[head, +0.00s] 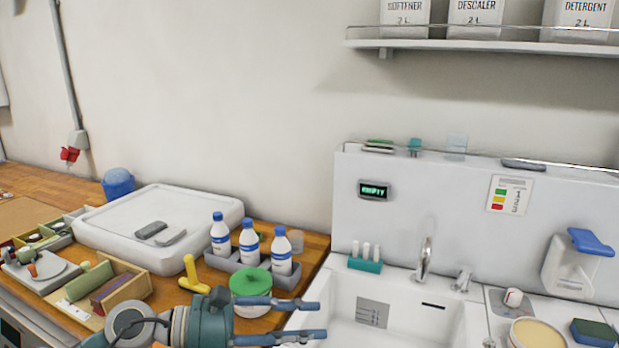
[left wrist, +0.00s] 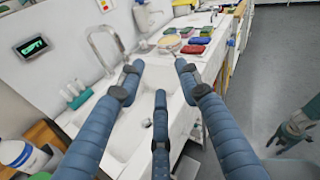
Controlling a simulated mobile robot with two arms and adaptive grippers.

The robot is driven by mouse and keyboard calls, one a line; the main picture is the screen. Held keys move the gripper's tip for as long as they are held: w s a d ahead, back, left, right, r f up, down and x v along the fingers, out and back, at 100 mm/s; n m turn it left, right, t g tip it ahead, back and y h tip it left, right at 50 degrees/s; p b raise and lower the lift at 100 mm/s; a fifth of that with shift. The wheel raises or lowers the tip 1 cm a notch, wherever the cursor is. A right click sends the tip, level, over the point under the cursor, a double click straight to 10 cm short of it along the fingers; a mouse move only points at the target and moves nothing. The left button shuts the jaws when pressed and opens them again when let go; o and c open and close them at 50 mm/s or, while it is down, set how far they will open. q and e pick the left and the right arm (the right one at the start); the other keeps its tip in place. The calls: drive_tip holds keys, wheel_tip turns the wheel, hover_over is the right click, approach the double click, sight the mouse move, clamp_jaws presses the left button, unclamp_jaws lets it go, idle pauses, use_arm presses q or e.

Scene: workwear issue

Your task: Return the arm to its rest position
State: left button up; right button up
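My left gripper (head: 322,319) is in the lower middle of the head view, over the front edge of the white sink (head: 345,290). Its blue fingers are spread apart with nothing between them. In the left wrist view the fingers (left wrist: 159,76) point over the sink and counter, open and empty.
Left of the gripper are a green-lidded tub (head: 250,284), several blue-capped bottles (head: 249,245) and a yellow handle-like item (head: 193,275). A tap (head: 425,260) stands behind the sink. A wooden box (head: 125,285) is farther left. Grey floor (left wrist: 275,70) is open at right.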

use_arm(q)
drive_tip(key=w+a+r+n+t+h, duration=0.1)
drive_tip(key=w+a+r+n+t, duration=0.2)
drive_tip(key=r+n+t, duration=0.85)
drive_tip(key=w+a+f+n+t+y, duration=0.3)
drive_tip(key=a+f+n+t+y, duration=0.35)
drive_tip(key=n, duration=1.05)
drive_tip(key=s+a+f+n+g+y, duration=0.25)
drive_tip(key=a+f+n+y, duration=0.25)
drive_tip(key=f, duration=0.3)
drive_tip(key=s+a+f+n+g+y, duration=0.2)
drive_tip(key=a+f+n+g+y, duration=0.2)
drive_tip(key=a+f+n+y, duration=0.3)
drive_tip(key=s+d+f+n+g+h, duration=0.1)
drive_tip(key=s+f+n+g, duration=0.2)
drive_tip(key=s+f+g, duration=0.6)
drive_tip(key=s+d+f+n+g+h, duration=0.1)
drive_tip(key=s+f+n+g, duration=0.2)
drive_tip(key=s+f, duration=1.3)
drive_tip(key=f, duration=0.9)
drive_tip(key=s+f, duration=0.2)
drive_tip(key=f, duration=1)
drive_tip(key=s+a+f+g, duration=0.2)
drive_tip(key=s+a+f, duration=0.1)
drive_tip(key=s+f, duration=1.4)
drive_tip(key=shift+s+m, duration=0.35)
drive_tip(key=shift+s, duration=0.15)
drive_tip(key=shift+c, duration=0.4)
